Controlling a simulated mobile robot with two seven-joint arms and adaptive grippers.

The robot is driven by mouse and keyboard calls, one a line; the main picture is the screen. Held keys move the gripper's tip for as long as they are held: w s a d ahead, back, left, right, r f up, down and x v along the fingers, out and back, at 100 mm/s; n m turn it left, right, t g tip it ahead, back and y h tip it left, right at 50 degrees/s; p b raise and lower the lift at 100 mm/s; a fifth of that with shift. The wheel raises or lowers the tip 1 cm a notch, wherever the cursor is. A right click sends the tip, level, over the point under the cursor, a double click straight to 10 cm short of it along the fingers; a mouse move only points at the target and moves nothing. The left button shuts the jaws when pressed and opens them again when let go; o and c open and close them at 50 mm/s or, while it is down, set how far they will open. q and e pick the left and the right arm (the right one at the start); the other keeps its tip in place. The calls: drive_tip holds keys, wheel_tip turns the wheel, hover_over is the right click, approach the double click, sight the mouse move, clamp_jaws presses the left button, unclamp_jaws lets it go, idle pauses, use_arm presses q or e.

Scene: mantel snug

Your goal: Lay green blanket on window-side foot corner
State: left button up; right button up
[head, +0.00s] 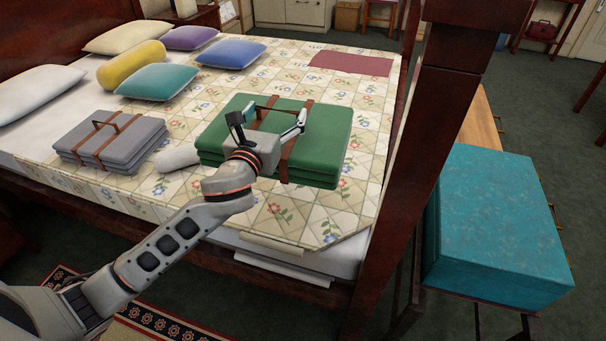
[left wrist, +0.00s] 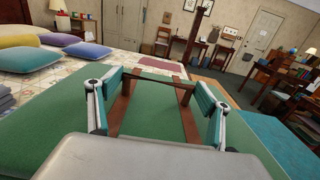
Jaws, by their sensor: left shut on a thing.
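The green blanket (head: 325,130) is a folded stack with brown straps and a carry handle. It is over the foot end of the quilted bed (head: 300,215); I cannot tell whether it rests on the quilt or hangs just above it. My left gripper (head: 270,118) is over its top, shut on it at the strap handle. In the left wrist view the blanket (left wrist: 150,125) fills the lower part, with the handle between my fingers (left wrist: 160,88). My right gripper is not in view.
A grey strapped blanket (head: 110,140) and a grey roll (head: 178,157) lie to the left. Several pillows (head: 157,82) lie toward the headboard. A maroon cloth (head: 350,62) lies on the far foot side. A dark bedpost (head: 425,150) and a teal box (head: 500,225) stand right.

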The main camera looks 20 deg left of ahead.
sight(294, 119)
use_arm(q)
drive_tip(key=shift+m+h, duration=0.3)
drive_tip(key=shift+h, duration=0.2)
drive_tip(key=w, duration=0.2)
drive_tip(key=w+d+b, duration=0.1)
drive_tip(key=w, duration=0.1)
drive_tip(key=w+r+b, duration=0.1)
drive_tip(key=w, duration=0.2)
drive_tip(key=shift+w+d+r, duration=0.1)
drive_tip(key=shift+d, duration=0.3)
wheel_tip(294, 119, down, 7)
drive_tip(key=b, duration=0.3)
wheel_tip(294, 119, down, 12)
drive_tip(key=b, duration=0.6)
drive_tip(key=shift+f+b, duration=0.25)
drive_tip(key=shift+b, duration=0.1)
drive_tip(key=o, duration=1.8)
drive_tip(key=shift+f, duration=0.15)
drive_tip(key=shift+o, duration=1.4)
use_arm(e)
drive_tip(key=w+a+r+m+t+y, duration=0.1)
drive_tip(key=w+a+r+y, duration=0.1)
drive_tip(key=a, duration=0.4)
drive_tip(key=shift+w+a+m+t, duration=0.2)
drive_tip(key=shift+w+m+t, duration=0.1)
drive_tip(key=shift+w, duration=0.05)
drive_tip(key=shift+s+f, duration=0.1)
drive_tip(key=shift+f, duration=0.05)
